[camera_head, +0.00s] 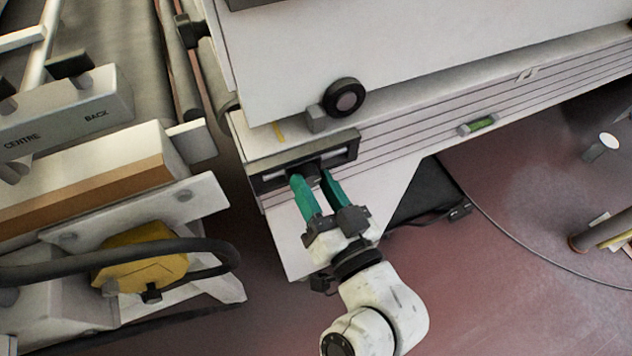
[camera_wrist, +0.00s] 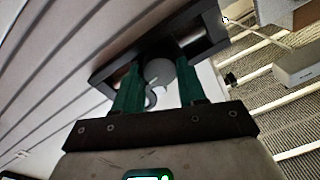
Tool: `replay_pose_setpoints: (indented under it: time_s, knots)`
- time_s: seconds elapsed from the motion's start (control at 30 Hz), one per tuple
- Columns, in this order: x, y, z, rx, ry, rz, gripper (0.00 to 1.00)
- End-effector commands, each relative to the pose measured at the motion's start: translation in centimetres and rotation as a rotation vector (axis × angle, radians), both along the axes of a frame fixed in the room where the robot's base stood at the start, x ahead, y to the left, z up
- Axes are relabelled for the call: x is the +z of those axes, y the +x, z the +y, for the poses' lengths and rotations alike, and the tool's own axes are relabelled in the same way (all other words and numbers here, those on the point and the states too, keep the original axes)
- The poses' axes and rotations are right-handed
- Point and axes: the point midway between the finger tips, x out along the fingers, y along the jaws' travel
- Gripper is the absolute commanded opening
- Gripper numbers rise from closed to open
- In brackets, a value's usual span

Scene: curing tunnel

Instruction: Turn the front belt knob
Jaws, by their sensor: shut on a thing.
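The front belt knob (camera_head: 308,171) is a dark round knob set in a dark rectangular frame (camera_head: 271,182) on the pale side of the machine. In the wrist view the knob (camera_wrist: 160,72) shows as a grey rounded shape with a pale curved mark. My gripper (camera_head: 314,180) has green fingers, one on each side of the knob. It is shut on the knob, and the fingers (camera_wrist: 158,82) reach inside the frame. The fingers hide the knob's sides and part of its face.
A black round knob (camera_head: 345,97) sticks out from the machine above the frame. A box labelled CENTRE and BACK (camera_head: 65,125) and a yellow part (camera_head: 140,258) with a thick black hose stand at left. The reddish floor below right is mostly open, with a thin cable (camera_head: 520,244).

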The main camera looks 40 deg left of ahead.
Motion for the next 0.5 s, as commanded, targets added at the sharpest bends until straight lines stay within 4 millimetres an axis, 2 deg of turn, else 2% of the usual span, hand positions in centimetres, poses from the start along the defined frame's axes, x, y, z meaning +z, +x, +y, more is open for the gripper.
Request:
replay_pose_setpoints:
  time_s: [0.47, 0.5]
  knots:
    - [-0.04, 0.02, -0.03, -0.001, 0.006, 0.015, 0.1]
    - [-0.05, 0.03, -0.03, -0.001, 0.006, 0.015, 0.42]
